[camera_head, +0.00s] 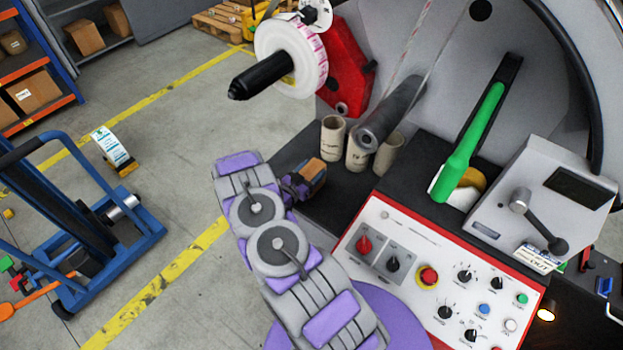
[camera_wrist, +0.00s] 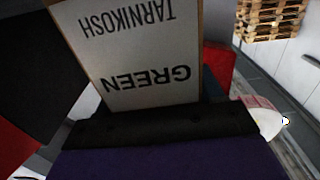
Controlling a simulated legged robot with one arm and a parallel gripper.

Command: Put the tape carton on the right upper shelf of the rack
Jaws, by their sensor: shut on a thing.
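My gripper (camera_head: 296,188) is shut on a small brown carton (camera_head: 313,171), held in front of the machine beside the cardboard cores. In the wrist view the carton (camera_wrist: 138,45) fills the upper middle. Its pale face bears the words "GREEN" and "TARNIKOSH" upside down, with brown edges at the sides. The dark jaw (camera_wrist: 160,127) crosses below it. A blue rack with orange beams (camera_head: 42,119) stands at the far left, cut off by the picture edge, with cartons on its shelves. I cannot tell which shelf is the right upper one.
The rewinder's control panel (camera_head: 437,270) and green lever (camera_head: 470,143) are right of my arm. A label roll on a black spindle (camera_head: 262,77) sticks out above. Several cardboard cores (camera_head: 333,137) stand on the bench. A blue lift trolley (camera_head: 115,245) stands left.

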